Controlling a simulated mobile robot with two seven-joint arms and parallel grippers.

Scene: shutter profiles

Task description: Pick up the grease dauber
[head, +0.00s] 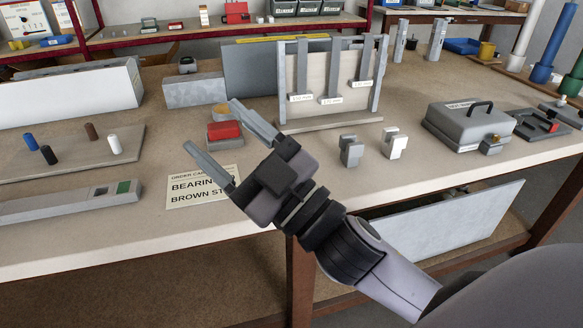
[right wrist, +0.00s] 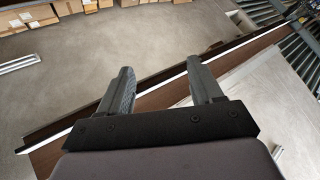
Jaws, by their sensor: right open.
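No thing in view can be surely told as the grease dauber. My right gripper (head: 211,124) is open and empty above the bench in the head view, its fingers pointing up and left. My left gripper is not in view.
An order card (head: 185,189) lies by the bench's front edge (head: 320,204). A board with several pegs (head: 75,150) is at left. A slotted rack (head: 330,122), two small grey blocks (head: 350,151) and a grey case (head: 466,128) stand to the right.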

